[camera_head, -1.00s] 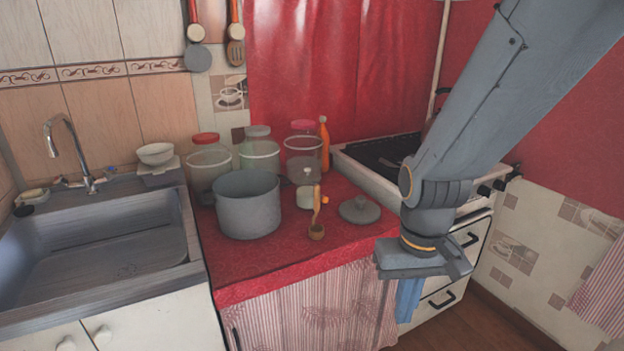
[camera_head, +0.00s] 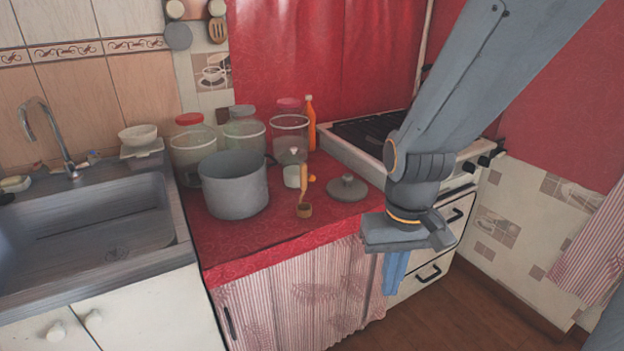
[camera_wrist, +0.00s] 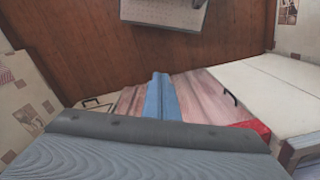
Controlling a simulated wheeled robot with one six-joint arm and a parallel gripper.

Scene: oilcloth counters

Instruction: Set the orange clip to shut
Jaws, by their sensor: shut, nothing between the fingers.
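A small orange piece (camera_head: 311,178), which looks like the orange clip, shows beside a small pale jar (camera_head: 292,176) on the red counter, partly behind a wooden scoop (camera_head: 304,198). It is too small to tell whether it is open or shut. My gripper (camera_head: 402,247) is shut and empty, to the right of the counter's front edge and in front of the stove, well apart from the clip. The wrist view does not show the clip; a grey part of my gripper fills its lower edge.
A grey pot (camera_head: 234,186), a grey lid (camera_head: 348,187), several jars and an orange bottle (camera_head: 310,122) stand on the counter (camera_head: 250,237). The sink (camera_head: 90,232) is left, the stove (camera_head: 365,138) right.

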